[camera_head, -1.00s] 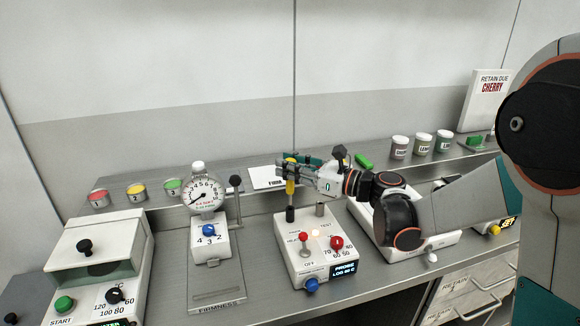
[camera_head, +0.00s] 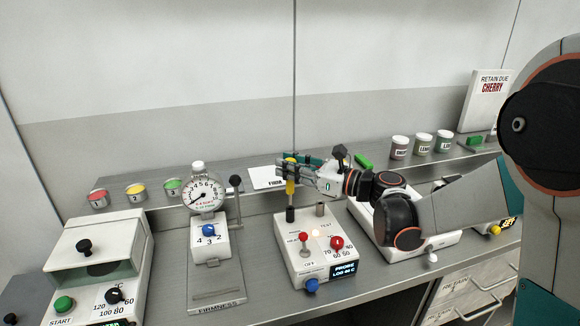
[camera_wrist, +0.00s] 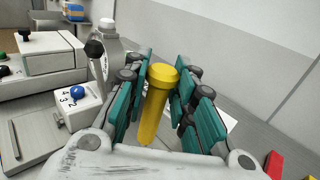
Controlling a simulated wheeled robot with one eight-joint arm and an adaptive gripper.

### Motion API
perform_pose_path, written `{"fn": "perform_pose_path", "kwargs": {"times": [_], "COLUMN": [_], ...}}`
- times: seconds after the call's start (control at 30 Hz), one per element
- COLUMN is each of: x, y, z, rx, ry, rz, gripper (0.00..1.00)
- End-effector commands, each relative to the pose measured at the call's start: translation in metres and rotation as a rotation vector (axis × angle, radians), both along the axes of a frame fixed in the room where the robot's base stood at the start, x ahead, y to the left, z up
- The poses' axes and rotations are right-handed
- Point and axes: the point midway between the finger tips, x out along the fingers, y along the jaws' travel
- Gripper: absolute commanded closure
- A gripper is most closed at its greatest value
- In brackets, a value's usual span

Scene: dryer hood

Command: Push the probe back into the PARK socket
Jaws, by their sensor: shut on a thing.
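The probe has a yellow handle (camera_head: 290,182) and stands about upright over the black left socket (camera_head: 290,214) at the back of the white probe box (camera_head: 316,258). In the wrist view, the yellow handle (camera_wrist: 157,100) stands between the teal finger pads. My gripper (camera_head: 290,172) is shut on the handle from the right side. The probe's lower end meets the black socket, but I cannot tell how deep it sits. A grey metal socket (camera_head: 320,209) by the TEST label is empty. The PARK label is not readable.
The box front has red knobs, a blue knob (camera_head: 311,285) and a lit display (camera_head: 343,271). The firmness gauge (camera_head: 204,195) stands to the left. Several jars (camera_head: 422,142) stand on the back shelf at right. A white card (camera_head: 266,178) lies behind my gripper.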

Motion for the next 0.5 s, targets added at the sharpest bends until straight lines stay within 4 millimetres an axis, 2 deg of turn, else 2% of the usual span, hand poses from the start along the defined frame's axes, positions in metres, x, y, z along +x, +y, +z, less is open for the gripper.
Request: {"fn": "perform_pose_path", "kwargs": {"times": [0.5], "x": [0.0000], "y": [0.0000], "z": [-0.0064], "rx": [0.000], "ry": [0.000], "rz": [0.000], "gripper": [1.00]}}
